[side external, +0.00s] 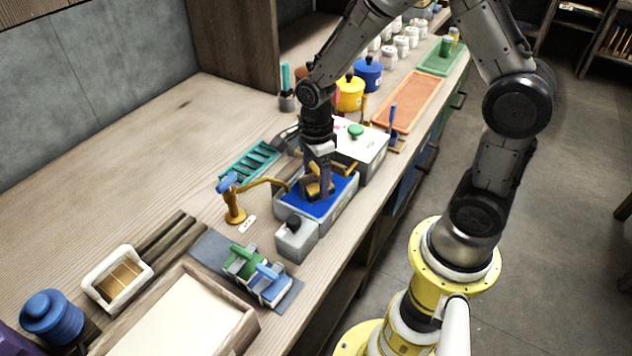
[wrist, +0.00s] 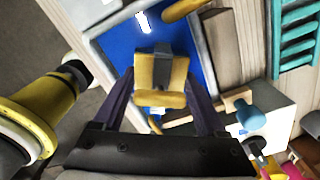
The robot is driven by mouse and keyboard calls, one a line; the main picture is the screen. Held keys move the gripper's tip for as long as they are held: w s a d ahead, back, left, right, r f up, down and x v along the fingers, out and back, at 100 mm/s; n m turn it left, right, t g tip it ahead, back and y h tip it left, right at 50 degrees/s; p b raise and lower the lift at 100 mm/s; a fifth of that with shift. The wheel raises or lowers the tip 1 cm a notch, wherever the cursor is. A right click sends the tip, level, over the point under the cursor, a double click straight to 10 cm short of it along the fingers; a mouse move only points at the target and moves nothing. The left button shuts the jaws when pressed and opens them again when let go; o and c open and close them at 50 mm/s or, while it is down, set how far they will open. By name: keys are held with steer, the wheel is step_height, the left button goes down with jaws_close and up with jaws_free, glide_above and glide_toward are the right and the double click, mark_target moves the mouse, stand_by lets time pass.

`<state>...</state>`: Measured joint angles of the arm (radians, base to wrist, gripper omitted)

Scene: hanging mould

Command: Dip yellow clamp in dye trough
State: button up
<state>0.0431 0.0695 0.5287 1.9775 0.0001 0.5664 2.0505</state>
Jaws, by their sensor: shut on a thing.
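The yellow clamp (side external: 315,189) is held between the fingers of my gripper (side external: 319,180), inside the outline of the dye trough in the side view. The wrist view also shows the yellow clamp (wrist: 160,98), with a grey part on it, between the dark purple fingers of my gripper (wrist: 160,76). The dye trough (side external: 344,212) is a grey box with blue dye inside; its blue dye (wrist: 115,45) lies behind the clamp in the wrist view. I cannot tell exactly whether the clamp's lower end touches the dye.
A brass tap (side external: 234,208) with a blue handle reaches toward the trough's left side. A white box with a green knob (side external: 356,131) stands behind. Green and blue clamps (side external: 246,262) sit on a stand at the front.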

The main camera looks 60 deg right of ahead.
mark_target(316, 167)
steer(key=shift+r, duration=1.85)
